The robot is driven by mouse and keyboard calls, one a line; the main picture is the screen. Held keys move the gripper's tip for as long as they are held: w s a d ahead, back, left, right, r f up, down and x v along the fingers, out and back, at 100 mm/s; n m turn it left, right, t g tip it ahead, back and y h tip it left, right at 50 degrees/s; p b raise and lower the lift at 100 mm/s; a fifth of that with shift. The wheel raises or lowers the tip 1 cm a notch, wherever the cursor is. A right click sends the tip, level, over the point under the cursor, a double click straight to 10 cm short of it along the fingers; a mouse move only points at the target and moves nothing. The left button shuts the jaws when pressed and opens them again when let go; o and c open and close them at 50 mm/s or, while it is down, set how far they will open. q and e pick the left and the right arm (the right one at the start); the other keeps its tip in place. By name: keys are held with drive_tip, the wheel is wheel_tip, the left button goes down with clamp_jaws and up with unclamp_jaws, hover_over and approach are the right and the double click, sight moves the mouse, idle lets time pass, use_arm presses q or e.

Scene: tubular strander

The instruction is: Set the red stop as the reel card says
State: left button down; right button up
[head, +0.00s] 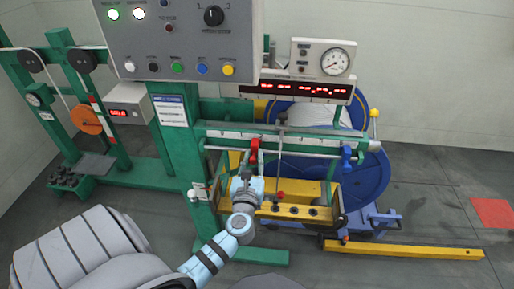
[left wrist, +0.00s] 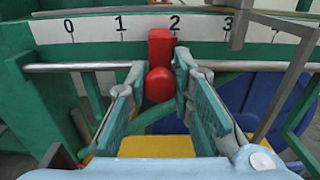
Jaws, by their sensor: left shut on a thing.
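The red stop (head: 255,149) sits on the rail under the white scale on the green frame. In the left wrist view the red stop (left wrist: 160,50) stands just left of the 2 mark, with its round red knob toward me. My left gripper (head: 250,172) reaches up from below and is shut on the red stop; its fingers (left wrist: 156,82) lie on both sides of it. My right gripper is out of view.
A blue stop (head: 347,156) sits farther right on the same rail (left wrist: 80,67). A thin grey lever (head: 280,150) stands between the stops. A yellow tray (head: 310,213) lies below. The control box (head: 180,40) overhangs the upper left.

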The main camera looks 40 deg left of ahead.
use_arm(q)
drive_tip(key=c, duration=1.4)
unclamp_jaws()
drive_tip(key=shift+s+d, duration=0.1)
drive_tip(key=shift+s, duration=0.1)
drive_tip(key=v, duration=1.1)
drive_tip(key=shift+s+d, duration=0.2)
drive_tip(key=shift+s, duration=0.1)
drive_tip(key=shift+s+f, duration=0.1)
